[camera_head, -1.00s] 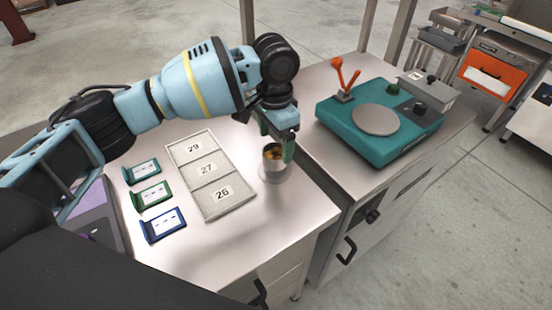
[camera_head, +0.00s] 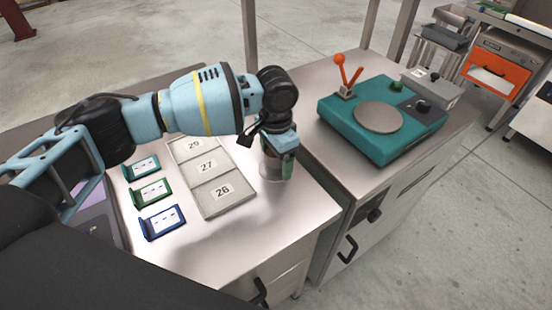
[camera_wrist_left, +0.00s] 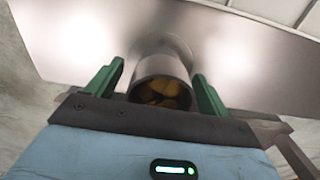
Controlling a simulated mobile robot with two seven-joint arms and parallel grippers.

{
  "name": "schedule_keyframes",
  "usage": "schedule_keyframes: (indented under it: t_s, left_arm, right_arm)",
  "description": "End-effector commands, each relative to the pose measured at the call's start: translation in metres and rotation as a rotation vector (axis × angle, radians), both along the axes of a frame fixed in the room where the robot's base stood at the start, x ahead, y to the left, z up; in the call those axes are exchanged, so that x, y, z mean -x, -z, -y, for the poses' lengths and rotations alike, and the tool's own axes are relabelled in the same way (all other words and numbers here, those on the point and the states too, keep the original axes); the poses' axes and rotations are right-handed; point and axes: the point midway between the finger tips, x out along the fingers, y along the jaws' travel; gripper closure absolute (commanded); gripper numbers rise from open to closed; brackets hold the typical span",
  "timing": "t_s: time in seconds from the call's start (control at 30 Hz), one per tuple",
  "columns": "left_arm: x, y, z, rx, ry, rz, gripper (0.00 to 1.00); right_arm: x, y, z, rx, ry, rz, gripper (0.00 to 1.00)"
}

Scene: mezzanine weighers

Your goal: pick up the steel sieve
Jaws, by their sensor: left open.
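The steel sieve (camera_head: 271,168) looks like a small upright metal cylinder near the right edge of the left table, just right of the numbered tray. My left gripper (camera_head: 277,163) is over it from above and hides part of it. In the left wrist view, the sieve (camera_wrist_left: 160,66) stands between the two green fingers of my left gripper (camera_wrist_left: 158,78), which are open with a gap on each side. Yellow-brown pieces show inside its mouth. My right gripper is out of view.
A grey tray marked 29, 27 and 26 (camera_head: 229,207) lies left of the sieve. Several coloured card holders (camera_head: 160,222) stand further left. A teal scale (camera_head: 407,133) with an orange lever sits on the right cabinet. The table front is clear.

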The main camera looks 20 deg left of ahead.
Motion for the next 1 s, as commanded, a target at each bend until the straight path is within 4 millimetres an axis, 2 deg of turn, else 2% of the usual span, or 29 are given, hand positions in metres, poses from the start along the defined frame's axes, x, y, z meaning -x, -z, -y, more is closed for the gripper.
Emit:
schedule_keyframes:
  t_s: [0.07, 0.47, 0.77, 1.0]
  left_arm:
    - [0.000, 0.000, 0.000, 0.000, 0.000, 0.000, 0.26]
    - [0.000, 0.000, 0.000, 0.000, 0.000, 0.000, 0.78]
    - [0.000, -0.003, 0.000, 0.001, 0.000, 0.002, 0.78]
    - [-0.001, -0.022, 0.000, 0.003, 0.000, 0.003, 0.78]
  right_arm:
    - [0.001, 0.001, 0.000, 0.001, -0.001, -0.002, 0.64]
    - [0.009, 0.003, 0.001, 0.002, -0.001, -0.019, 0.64]
    - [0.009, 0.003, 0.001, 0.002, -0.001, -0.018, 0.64]
    - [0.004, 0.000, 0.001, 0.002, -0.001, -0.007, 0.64]
